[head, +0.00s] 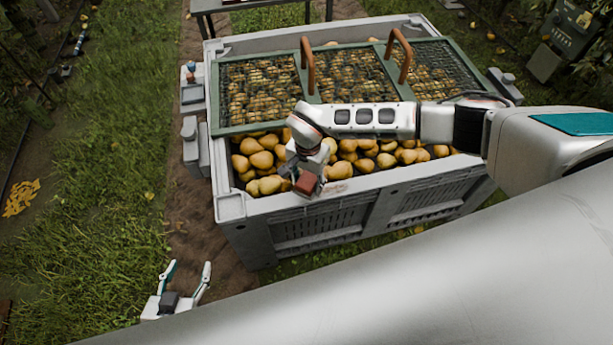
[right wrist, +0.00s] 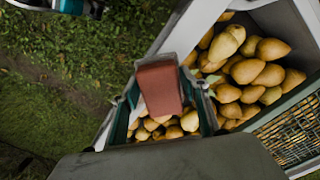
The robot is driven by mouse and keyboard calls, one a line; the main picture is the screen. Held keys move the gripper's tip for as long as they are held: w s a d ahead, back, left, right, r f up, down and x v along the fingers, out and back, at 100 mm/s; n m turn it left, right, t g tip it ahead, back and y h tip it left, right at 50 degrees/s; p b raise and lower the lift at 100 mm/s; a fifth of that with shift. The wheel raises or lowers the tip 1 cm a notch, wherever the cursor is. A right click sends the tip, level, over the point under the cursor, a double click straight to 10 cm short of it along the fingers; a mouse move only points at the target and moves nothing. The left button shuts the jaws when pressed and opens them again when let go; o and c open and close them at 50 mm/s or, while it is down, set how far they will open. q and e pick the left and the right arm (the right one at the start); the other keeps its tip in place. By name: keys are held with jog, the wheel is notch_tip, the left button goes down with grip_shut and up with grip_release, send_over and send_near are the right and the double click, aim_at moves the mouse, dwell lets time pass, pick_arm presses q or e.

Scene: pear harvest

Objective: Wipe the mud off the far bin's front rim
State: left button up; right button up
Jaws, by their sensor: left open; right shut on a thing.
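The grey bin (head: 420,179) full of pears stands in the middle of the head view, its front rim facing me. A faint brownish mark (head: 338,188) shows on the front rim, just right of my right gripper; the rim under the gripper is hidden. My right gripper (head: 305,178) is shut on a reddish-brown block (head: 306,184) at the left part of the front rim. The block also shows between the fingers in the right wrist view (right wrist: 160,88). I cannot tell whether it touches the rim. My left gripper (head: 188,270) is open and empty at the lower left.
A green-framed mesh lid (head: 345,75) with two brown handles (head: 308,62) covers the back of the bin. Pears (head: 262,158) lie uncovered at the front. Grey fittings (head: 192,140) stick out at the bin's sides. Grass and bare soil lie free to the left.

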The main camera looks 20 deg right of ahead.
jog(key=shift+r+p, duration=0.5)
jog(key=shift+r, duration=0.55)
